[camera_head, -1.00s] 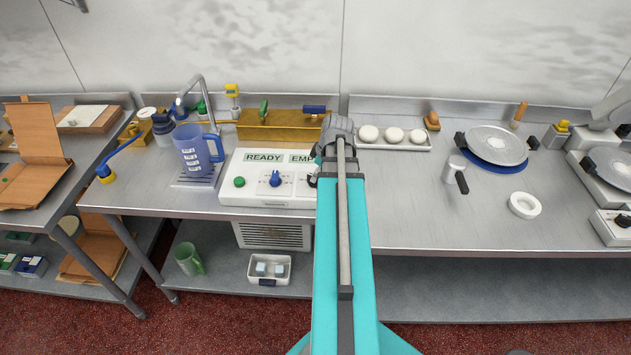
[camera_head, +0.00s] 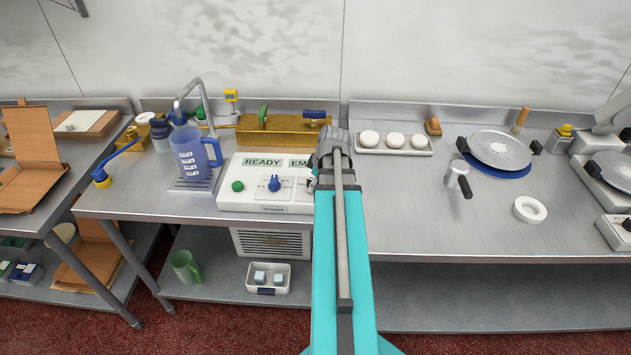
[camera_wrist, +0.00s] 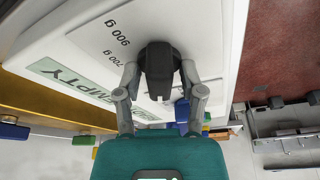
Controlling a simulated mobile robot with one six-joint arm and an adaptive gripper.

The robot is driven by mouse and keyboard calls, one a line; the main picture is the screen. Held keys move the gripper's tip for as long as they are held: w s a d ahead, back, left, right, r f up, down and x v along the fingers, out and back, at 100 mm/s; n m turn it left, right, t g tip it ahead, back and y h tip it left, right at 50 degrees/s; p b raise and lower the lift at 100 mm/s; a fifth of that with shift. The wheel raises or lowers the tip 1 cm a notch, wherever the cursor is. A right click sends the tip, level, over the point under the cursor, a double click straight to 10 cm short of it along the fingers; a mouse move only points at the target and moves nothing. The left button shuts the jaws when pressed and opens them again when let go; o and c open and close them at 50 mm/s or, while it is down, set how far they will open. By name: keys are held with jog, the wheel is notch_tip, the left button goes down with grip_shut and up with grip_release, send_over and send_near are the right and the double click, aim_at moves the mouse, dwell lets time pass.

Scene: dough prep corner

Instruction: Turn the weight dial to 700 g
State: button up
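The white control panel (camera_head: 250,201) stands on the steel counter with a green button (camera_head: 237,186) and a blue knob (camera_head: 274,183). The dark weight dial (camera_wrist: 160,70) is at the panel's right end, mostly hidden by my arm in the head view. In the wrist view my gripper (camera_wrist: 160,72) has one finger on each side of the dial, and the fingertips appear to touch it.
A blue pitcher (camera_head: 195,152) stands left of the panel under a tap. A brass-coloured trough (camera_head: 270,133) is behind the panel. A tray of dough balls (camera_head: 420,151) lies right of my arm. The counter front to the right is mostly clear.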

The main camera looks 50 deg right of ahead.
grip_shut()
